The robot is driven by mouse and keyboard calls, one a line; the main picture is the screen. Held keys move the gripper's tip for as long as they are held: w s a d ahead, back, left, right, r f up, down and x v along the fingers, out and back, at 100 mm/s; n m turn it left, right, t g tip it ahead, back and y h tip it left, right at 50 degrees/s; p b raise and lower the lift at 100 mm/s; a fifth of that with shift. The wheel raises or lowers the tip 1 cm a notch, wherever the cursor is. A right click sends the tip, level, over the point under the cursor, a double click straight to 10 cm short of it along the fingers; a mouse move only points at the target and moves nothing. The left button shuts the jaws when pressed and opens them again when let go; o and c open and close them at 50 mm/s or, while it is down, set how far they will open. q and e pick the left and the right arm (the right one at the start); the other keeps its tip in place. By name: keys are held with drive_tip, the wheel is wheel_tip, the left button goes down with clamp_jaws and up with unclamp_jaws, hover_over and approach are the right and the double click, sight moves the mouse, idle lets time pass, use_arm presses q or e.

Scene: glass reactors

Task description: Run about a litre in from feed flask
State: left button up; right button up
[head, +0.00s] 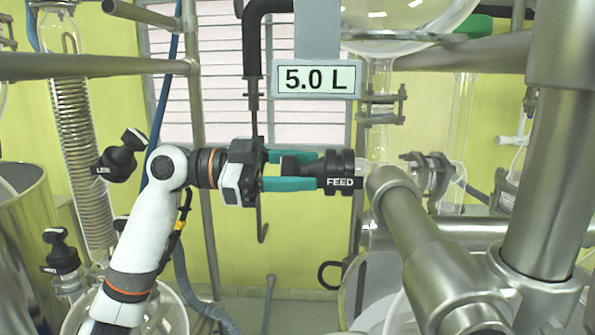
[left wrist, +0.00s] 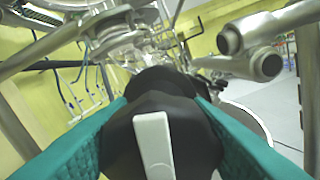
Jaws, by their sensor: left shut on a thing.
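The black valve knob labelled FEED (head: 338,170) sits on a glass fitting below the feed flask (head: 420,20). My left gripper (head: 305,171), with teal fingers, comes in from the left and is shut on the FEED knob. In the left wrist view the black knob (left wrist: 185,125) with a white bar on its face lies between the teal fingers (left wrist: 165,140). A display reading 5.0 L (head: 317,79) hangs just above the gripper. Only the lower part of the flask shows. My right gripper is not in view.
Thick steel pipes (head: 545,170) fill the right side, close to the knob. A coiled glass condenser (head: 75,130) and other black knobs (head: 120,157) stand at the left. A black hooked rod (head: 262,215) hangs behind the gripper.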

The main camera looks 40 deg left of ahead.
use_arm(q)
drive_tip(key=shift+w+a+f+n+b, duration=0.1)
drive_tip(key=shift+n+b, duration=0.75)
drive_tip(key=shift+n, duration=5.4)
drive_tip(key=shift+w+a+f+n+b, duration=0.1)
drive_tip(key=shift+n+b, duration=0.7)
drive_tip(key=shift+n, duration=5.45)
drive_tip(key=o, duration=1)
drive_tip(key=shift+s, duration=0.1)
